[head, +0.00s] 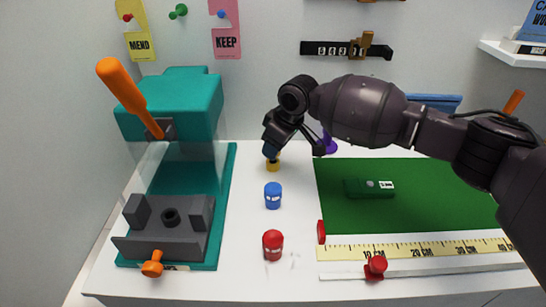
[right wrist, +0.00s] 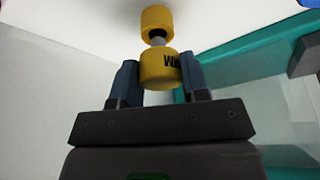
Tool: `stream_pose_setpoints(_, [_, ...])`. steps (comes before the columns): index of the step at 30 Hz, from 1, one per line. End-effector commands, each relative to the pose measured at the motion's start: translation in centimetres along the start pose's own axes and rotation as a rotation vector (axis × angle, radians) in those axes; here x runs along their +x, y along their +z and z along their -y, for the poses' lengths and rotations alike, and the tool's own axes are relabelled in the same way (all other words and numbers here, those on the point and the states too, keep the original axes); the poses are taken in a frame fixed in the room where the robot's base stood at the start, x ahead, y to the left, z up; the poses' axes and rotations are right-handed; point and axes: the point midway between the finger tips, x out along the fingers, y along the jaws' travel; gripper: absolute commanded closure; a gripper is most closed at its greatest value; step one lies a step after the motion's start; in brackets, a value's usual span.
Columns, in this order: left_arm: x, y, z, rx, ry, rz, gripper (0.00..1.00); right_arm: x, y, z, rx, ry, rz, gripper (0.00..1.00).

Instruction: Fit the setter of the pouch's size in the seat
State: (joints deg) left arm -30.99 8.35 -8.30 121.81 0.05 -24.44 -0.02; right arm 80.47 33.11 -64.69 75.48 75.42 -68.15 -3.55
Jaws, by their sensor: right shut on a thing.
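My right gripper (head: 272,152) is shut on the yellow setter (head: 273,167). In the right wrist view the setter (right wrist: 160,70) sits between the two blue-grey fingers, with dark lettering on its body and a narrow grey neck. I cannot tell if its far end touches the white top. The blue setter (head: 273,196) and the red setter (head: 273,246) stand in front of it. The seat (head: 171,217) is a round dark socket on the grey block of the teal press (head: 180,105). The green pouch (head: 370,188), with a small white label, lies on the green mat (head: 420,215). My left gripper is out of view.
The press has a raised orange lever (head: 124,85) and an orange knob (head: 152,264) at its front. A yellow ruler (head: 420,250) and a red slider (head: 376,266) lie before the mat. A purple thing (head: 330,146) is partly hidden by my arm. White top between press and setters is clear.

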Motion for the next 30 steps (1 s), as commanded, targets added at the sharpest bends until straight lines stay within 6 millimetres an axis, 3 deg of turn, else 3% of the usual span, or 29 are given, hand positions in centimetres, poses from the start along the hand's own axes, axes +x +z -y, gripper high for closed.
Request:
stream_pose_setpoints(15, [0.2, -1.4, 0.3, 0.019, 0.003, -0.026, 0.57, -0.9, -0.4, 0.0, -0.001, 0.001, -0.001, 0.87])
stream_pose_setpoints(30, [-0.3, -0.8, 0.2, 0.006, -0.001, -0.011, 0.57, -1.1, -0.4, 0.0, 0.0, 0.001, -0.001, 0.87])
